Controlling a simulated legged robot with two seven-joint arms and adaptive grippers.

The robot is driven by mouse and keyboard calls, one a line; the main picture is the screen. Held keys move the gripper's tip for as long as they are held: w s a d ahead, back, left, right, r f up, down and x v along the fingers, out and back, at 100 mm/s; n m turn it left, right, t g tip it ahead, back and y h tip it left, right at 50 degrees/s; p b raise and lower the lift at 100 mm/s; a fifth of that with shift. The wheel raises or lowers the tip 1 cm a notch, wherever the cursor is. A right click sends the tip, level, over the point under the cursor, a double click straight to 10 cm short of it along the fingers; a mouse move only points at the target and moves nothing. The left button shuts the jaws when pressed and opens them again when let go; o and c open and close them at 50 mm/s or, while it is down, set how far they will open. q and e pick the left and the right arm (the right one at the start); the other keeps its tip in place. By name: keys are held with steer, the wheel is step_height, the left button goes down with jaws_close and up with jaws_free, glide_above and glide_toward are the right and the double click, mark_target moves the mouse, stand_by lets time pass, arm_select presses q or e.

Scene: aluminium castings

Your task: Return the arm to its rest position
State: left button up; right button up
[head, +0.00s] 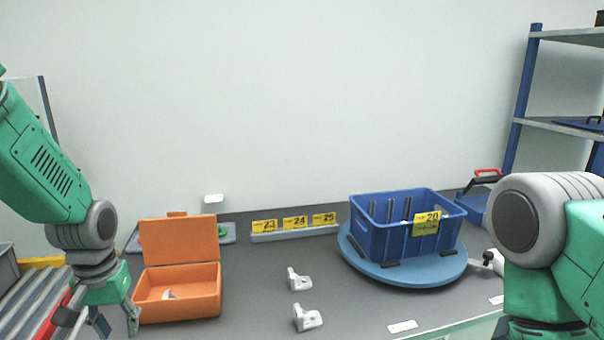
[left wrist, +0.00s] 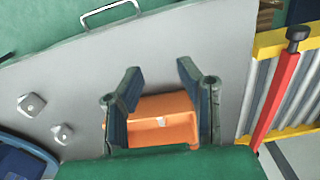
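My left arm (head: 45,160) comes in from the left. Its gripper (head: 117,322) is low in the head view, at the left front of the open orange box (head: 195,306). In the left wrist view the two fingers of my left gripper (left wrist: 158,76) stand wide apart with nothing between them. The orange box (left wrist: 180,104) lies behind and below them in that view, with a small pale piece inside. My right arm (head: 575,250) shows at the right edge; its gripper is out of view.
Two pale castings (head: 298,280) (head: 307,318) lie on the grey table (head: 250,270). A blue crate (head: 385,238) sits on a round blue turntable (head: 420,275). A roller rack with a red bar (left wrist: 275,105) is beside the left gripper. A shelf (head: 560,126) stands at right.

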arm_select(q)
steer(key=f, duration=0.2)
steer(key=s+f, duration=0.1)
steer(key=f, duration=0.1)
steer(key=s+d+f, duration=0.1)
steer(key=f, duration=0.2)
steer(key=shift+d, duration=0.1)
steer(key=s+d+f+m, duration=0.1)
steer(key=s+f, duration=0.7)
steer(key=s, duration=0.5)
steer(key=s+d+f+m, duration=0.1)
steer(key=s+d+f, duration=0.1)
steer(key=s+f, duration=0.85)
steer(key=f+b, duration=0.1)
steer(key=b, duration=0.2)
steer(key=d+f+b, duration=0.1)
steer(key=f+b, duration=0.1)
steer(key=b, duration=0.1)
steer(key=shift+f+m+b, duration=0.25)
steer(key=shift+m+b, duration=0.05)
steer(key=shift+m, duration=0.1)
arm_select(e)
step_height(320, 180, down, 7)
steer(key=shift+w+d, duration=0.2)
steer(key=shift+w, duration=0.15)
arm_select(q)
steer(key=shift+a, duration=0.1)
